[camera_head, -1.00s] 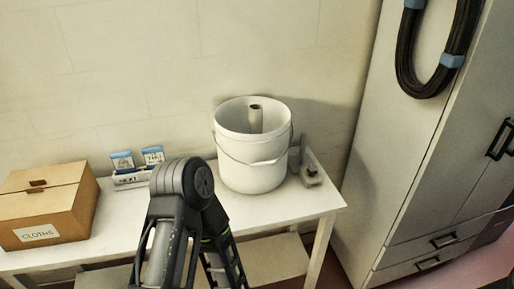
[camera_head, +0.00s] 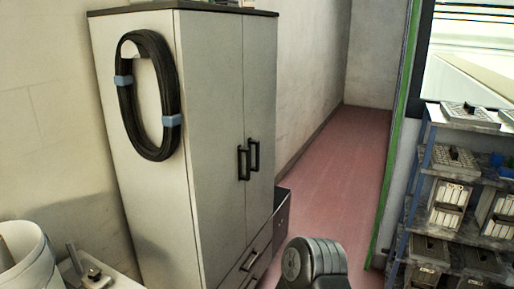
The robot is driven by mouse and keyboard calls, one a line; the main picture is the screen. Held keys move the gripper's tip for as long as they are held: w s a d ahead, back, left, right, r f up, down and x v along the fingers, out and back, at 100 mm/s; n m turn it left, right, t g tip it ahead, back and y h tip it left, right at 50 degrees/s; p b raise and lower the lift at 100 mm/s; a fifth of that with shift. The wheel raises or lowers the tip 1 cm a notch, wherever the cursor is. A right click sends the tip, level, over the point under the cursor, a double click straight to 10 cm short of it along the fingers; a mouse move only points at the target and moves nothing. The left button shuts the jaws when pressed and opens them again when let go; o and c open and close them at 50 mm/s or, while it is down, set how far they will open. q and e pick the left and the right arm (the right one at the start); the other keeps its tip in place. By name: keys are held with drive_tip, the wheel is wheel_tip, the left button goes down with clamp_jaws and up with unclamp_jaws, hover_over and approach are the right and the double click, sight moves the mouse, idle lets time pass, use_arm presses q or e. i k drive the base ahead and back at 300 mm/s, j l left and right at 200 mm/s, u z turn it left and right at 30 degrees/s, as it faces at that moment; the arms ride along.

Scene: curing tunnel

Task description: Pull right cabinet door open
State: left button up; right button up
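The tall white cabinet (camera_head: 150,205) stands left of centre, its two front doors shut. The right cabinet door (camera_head: 260,105) is the far one, with a dark vertical handle (camera_head: 254,155). The left door (camera_head: 212,110) has a similar handle (camera_head: 243,164) beside it. Drawers with dark handles (camera_head: 250,260) lie below the doors. Part of my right arm shows at the bottom centre, in front of the floor and apart from the cabinet. Neither of my grippers is in the picture.
A coiled black cable (camera_head: 150,95) hangs on the cabinet's side. A white bucket (camera_head: 28,262) stands at lower left. A dark box (camera_head: 282,212) sits beyond the drawers. A shelf rack (camera_head: 432,185) with bins is at right. Pink floor (camera_head: 335,180) is clear between.

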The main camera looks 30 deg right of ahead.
sight(259, 33)
drive_tip(key=z, duration=0.2)
drive_tip(key=i+l+z, duration=0.2)
drive_tip(key=l+z, duration=0.2)
drive_tip(key=i+l+z, duration=0.6)
drive_tip(key=i+l, duration=0.85)
